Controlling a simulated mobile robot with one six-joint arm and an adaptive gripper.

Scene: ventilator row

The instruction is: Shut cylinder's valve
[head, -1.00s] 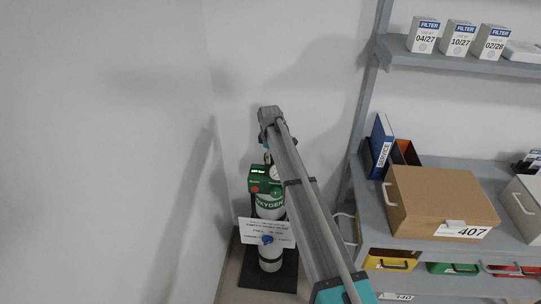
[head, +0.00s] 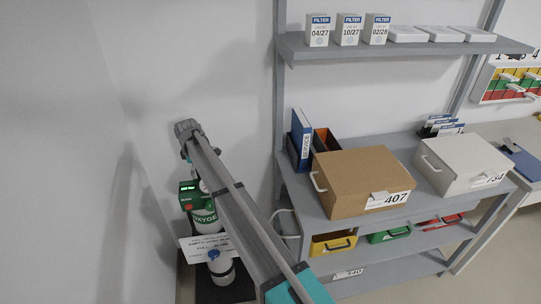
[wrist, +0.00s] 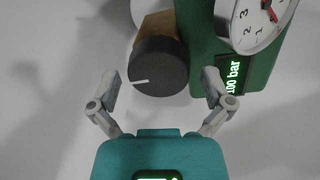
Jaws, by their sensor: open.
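The oxygen cylinder (head: 205,218) stands upright in the corner, partly hidden behind my arm in the head view. A green valve block (head: 187,196) sits at its top; it fills the upper right of the wrist view (wrist: 205,62). In the wrist view a dark round valve knob (wrist: 158,66) with a white mark line shows on a brass stem. A pressure gauge (wrist: 252,22) and a "bar" readout are to its right. My gripper (wrist: 158,88) is open, with one finger on each side of the knob's lower part; I cannot tell whether they touch it.
To the right, a grey shelf unit (head: 400,140) holds a brown box (head: 345,170) and a white box (head: 455,155). White wall lies close behind and left.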

